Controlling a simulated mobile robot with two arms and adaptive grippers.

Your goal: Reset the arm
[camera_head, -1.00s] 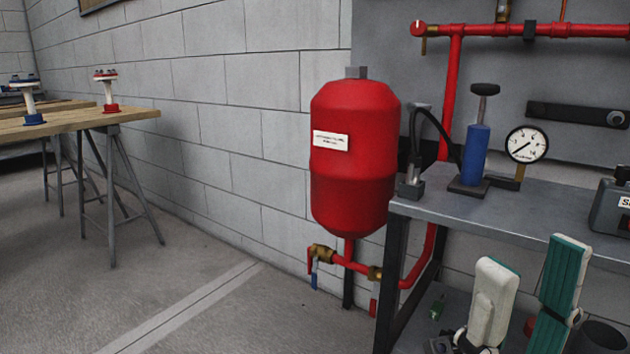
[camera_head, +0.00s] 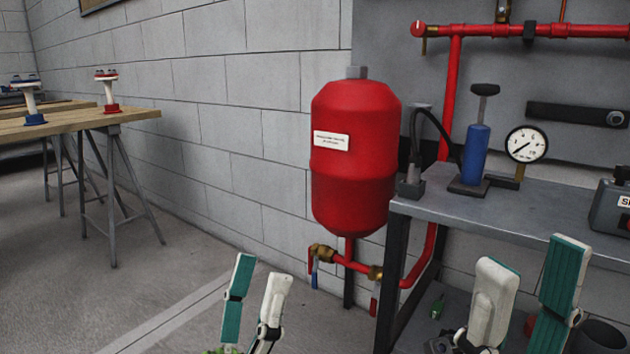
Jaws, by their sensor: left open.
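My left gripper (camera_head: 262,272) stands at the bottom centre of the head view, over the floor and left of the red tank. Its two white and green fingers point up and are apart, with nothing between their tips. My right gripper (camera_head: 532,255) is at the lower right, in front of the metal bench. Its two fingers point up and are wide apart, with nothing between them. The lower parts of both grippers are cut off by the bottom edge.
A red tank (camera_head: 354,160) hangs by the block wall. The metal bench (camera_head: 440,207) carries a hand pump (camera_head: 475,150) and a pressure gauge (camera_head: 526,145). A wooden table (camera_head: 60,122) on trestles stands at the left. The floor between is clear.

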